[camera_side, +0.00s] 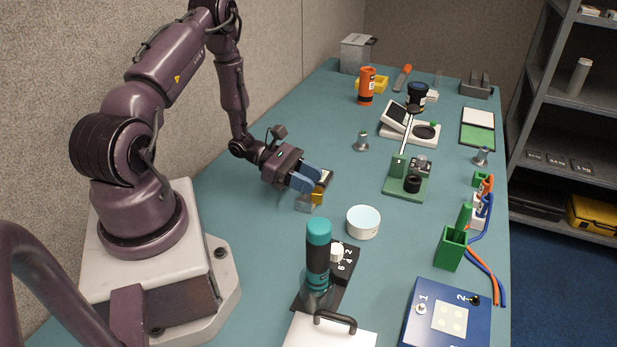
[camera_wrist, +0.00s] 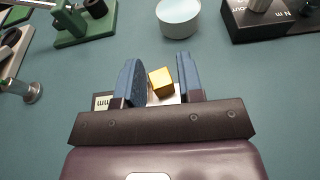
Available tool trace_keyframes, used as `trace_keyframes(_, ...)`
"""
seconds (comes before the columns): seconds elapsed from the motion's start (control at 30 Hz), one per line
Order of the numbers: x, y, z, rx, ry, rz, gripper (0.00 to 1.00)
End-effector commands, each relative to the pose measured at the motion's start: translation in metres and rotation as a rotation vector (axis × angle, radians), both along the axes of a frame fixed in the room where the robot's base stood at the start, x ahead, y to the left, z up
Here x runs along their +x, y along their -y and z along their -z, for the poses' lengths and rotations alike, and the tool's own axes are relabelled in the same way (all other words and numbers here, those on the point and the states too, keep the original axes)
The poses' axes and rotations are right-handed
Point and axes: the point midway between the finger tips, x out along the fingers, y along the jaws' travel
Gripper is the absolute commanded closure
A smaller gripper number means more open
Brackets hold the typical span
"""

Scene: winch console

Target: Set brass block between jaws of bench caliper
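The brass block (camera_side: 318,196) is a small gold cube at the fingertips of my gripper (camera_side: 309,183). In the wrist view the brass block (camera_wrist: 161,82) shows between the two blue fingers of my gripper (camera_wrist: 161,78), turned slightly against them, with a narrow gap at its right side. The fingers stand apart and do not look closed on it. The bench caliper is mostly hidden under my gripper: a pale plate with an "mm" mark (camera_wrist: 102,101) shows beside the left finger, and a grey piece (camera_side: 305,204) shows below the block. Whether the block touches its jaws cannot be told.
A white round dish (camera_side: 363,222) stands close by to the right. A teal-topped tool (camera_side: 318,258) and a black dial box (camera_side: 343,262) stand in front. A green fixture (camera_side: 405,180) is farther right. Bare table lies behind my gripper.

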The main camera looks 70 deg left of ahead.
Motion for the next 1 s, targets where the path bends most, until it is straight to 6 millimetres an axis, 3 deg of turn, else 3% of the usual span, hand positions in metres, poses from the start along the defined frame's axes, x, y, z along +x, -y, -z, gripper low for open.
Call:
trace_keyframes(0.03,-0.009,-0.011,0.022,0.075,-0.093,-0.021,0.44)
trace_keyframes(0.4,-0.044,-0.05,-0.009,0.022,-0.023,-0.026,0.43)
trace_keyframes(1.0,-0.054,-0.057,-0.02,0.004,0.004,-0.012,0.43)
